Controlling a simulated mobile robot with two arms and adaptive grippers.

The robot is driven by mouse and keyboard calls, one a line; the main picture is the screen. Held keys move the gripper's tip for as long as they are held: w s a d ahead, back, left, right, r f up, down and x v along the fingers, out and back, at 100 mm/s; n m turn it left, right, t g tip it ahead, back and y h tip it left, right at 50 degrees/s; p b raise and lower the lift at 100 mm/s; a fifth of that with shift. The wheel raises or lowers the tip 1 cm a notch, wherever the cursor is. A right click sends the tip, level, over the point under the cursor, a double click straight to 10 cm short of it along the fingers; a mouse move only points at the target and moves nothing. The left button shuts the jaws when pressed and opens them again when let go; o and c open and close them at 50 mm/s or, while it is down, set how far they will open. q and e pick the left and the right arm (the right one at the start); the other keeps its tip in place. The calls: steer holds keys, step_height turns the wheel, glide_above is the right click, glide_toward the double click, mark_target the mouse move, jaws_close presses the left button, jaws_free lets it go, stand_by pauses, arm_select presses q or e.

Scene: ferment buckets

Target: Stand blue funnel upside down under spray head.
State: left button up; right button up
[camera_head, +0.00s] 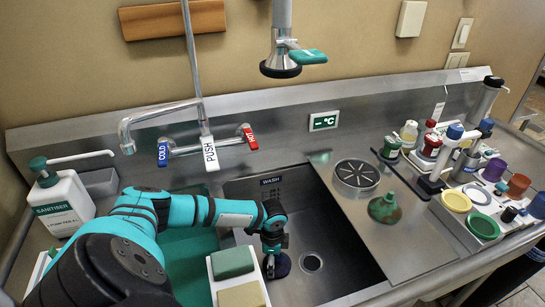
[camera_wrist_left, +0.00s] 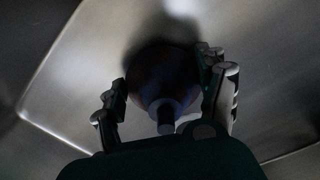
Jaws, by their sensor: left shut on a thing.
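The blue funnel (camera_head: 280,266) is dark and sits low in the wash sink, its wide mouth facing down. My left gripper (camera_head: 272,249) is shut on it from above. In the left wrist view the funnel (camera_wrist_left: 160,75) is between the two fingers (camera_wrist_left: 165,95), with its narrow stem toward the palm. I cannot tell whether its rim touches the sink floor. The spray head (camera_head: 281,66), with a black ring and teal lever, hangs above and behind the sink, well above the gripper. My right gripper is not in view.
A drain (camera_head: 311,262) is right of the funnel. A tray with green and yellow sponges (camera_head: 232,262) is close at left. A green funnel (camera_head: 384,208) and a round slotted disc (camera_head: 357,175) are on the steel board. A crowded caddy (camera_head: 480,236) stands at right.

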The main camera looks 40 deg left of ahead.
arm_select(q)
steer(key=shift+f, duration=0.45)
steer(key=o, duration=0.9)
steer(key=shift+o, duration=0.2)
steer(key=shift+r, duration=0.15)
steer(key=shift+r+p, duration=0.9)
steer(key=shift+p, duration=0.05)
steer(key=shift+r, duration=0.15)
steer(key=shift+r+p, duration=0.65)
steer(key=shift+p, duration=0.2)
steer(key=shift+r, duration=0.2)
